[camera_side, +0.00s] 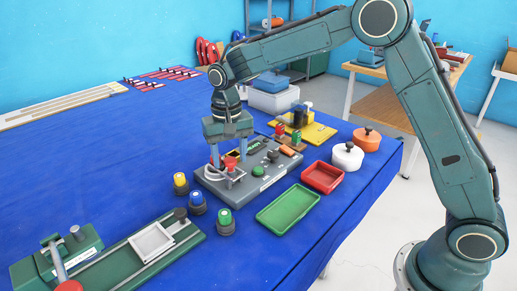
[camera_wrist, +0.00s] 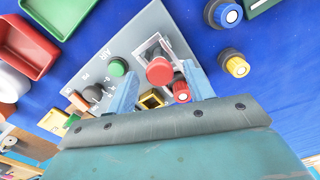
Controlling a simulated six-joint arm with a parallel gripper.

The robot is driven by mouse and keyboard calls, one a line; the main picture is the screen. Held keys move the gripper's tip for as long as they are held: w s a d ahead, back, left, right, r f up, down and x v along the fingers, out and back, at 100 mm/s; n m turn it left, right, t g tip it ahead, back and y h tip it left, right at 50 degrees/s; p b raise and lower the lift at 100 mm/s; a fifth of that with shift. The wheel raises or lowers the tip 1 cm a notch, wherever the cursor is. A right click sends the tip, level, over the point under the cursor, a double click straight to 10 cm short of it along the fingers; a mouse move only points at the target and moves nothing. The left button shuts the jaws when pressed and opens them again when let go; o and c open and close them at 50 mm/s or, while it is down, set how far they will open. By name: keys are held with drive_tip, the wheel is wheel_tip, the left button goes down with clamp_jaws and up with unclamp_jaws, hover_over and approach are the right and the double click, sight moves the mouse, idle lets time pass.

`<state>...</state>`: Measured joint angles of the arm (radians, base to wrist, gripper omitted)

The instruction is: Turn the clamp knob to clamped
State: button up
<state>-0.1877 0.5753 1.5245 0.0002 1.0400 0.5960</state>
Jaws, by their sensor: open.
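A grey control panel (camera_side: 262,185) lies on the blue table; it also shows in the wrist view (camera_wrist: 150,25). On it, a black rotary knob (camera_wrist: 92,91) has small markings around it, too small to read; it seems to be the clamp knob, and its setting is unclear. It also shows in the side view (camera_side: 273,156). My gripper (camera_side: 228,161) is open, pointing down over the panel's far left part. In the wrist view its blue fingers (camera_wrist: 160,82) stand apart on either side of a red mushroom button (camera_wrist: 159,70), with nothing visibly held. The black knob is outside the fingers.
The panel also carries a green button (camera_wrist: 117,67), a clear guard by the mushroom button, and another red button (camera_wrist: 181,90). A green tray (camera_side: 288,208) and red tray (camera_side: 322,178) lie to the right.

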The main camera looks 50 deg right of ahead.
sight(235, 160)
drive_tip(key=shift+r, duration=0.15)
wheel_tip(235, 160, up, 14)
drive_tip(key=shift+f, duration=0.2)
idle(0.5)
drive_tip(key=shift+s, duration=0.1)
drive_tip(key=s+d+r+n+t, duration=0.1)
drive_tip(key=s+d+r+t, duration=0.15)
drive_tip(key=s, duration=0.55)
drive_tip(key=s+d+r+n+t, duration=0.1)
drive_tip(key=s+d+r, duration=0.25)
drive_tip(key=s, duration=0.55)
drive_tip(key=s+d+f+n+t, duration=0.1)
drive_tip(key=s+f, duration=0.2)
drive_tip(key=s, duration=0.4)
drive_tip(key=s+d+f+n+t, duration=0.1)
drive_tip(key=s+f, duration=0.3)
drive_tip(key=s, duration=0.4)
drive_tip(key=shift+d+f+n, duration=0.15)
drive_tip(key=shift+d+n, duration=0.15)
drive_tip(key=shift+d, duration=0.45)
